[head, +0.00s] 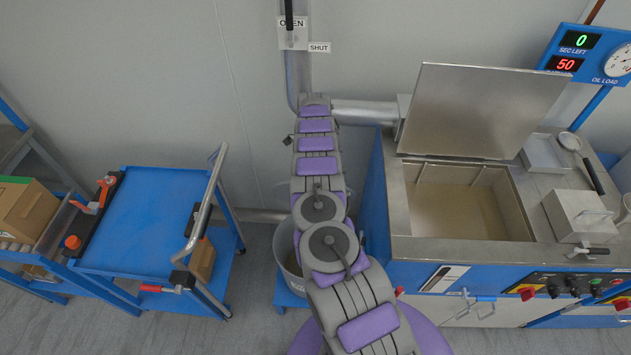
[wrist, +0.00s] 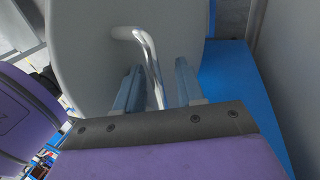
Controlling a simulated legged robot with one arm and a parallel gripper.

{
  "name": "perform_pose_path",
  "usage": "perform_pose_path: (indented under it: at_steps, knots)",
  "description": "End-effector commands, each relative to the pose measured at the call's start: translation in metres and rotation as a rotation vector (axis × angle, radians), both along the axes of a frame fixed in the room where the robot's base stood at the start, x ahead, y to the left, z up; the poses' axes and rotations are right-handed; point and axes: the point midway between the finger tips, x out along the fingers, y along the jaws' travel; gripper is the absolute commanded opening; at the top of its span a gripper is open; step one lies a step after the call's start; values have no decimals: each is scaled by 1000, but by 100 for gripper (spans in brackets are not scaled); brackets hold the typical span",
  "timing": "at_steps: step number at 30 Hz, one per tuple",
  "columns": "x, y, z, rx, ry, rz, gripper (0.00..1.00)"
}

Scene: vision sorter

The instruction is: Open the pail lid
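The pail (head: 285,262) is a grey bucket low behind my arm in the head view. My arm hides most of it, and its top cannot be made out there. In the wrist view a round grey surface, seemingly the pail lid (wrist: 85,60), fills the upper middle. A bent chrome handle (wrist: 145,45) rises from it. My gripper (wrist: 160,68) is open, with its two blue-grey fingers apart. The handle runs down between the fingers, nearer the left one, with a gap to the right one. Whether it touches the left finger cannot be told.
The pail stands on a blue base (head: 285,296), between a blue cart (head: 150,215) with a metal handle on the left and a steel oil tank (head: 450,235) with raised cover on the right. A pipe (head: 298,75) runs down the wall behind.

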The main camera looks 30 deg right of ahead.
Motion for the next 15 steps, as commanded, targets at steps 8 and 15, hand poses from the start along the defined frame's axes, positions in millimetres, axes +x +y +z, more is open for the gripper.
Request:
perform_pose_path:
  at_steps: [8, 15]
  knots:
    - [2, -8, 32, 4, 0, -1, 38]
    - [-9, -4, 31, 4, 6, -4, 38]
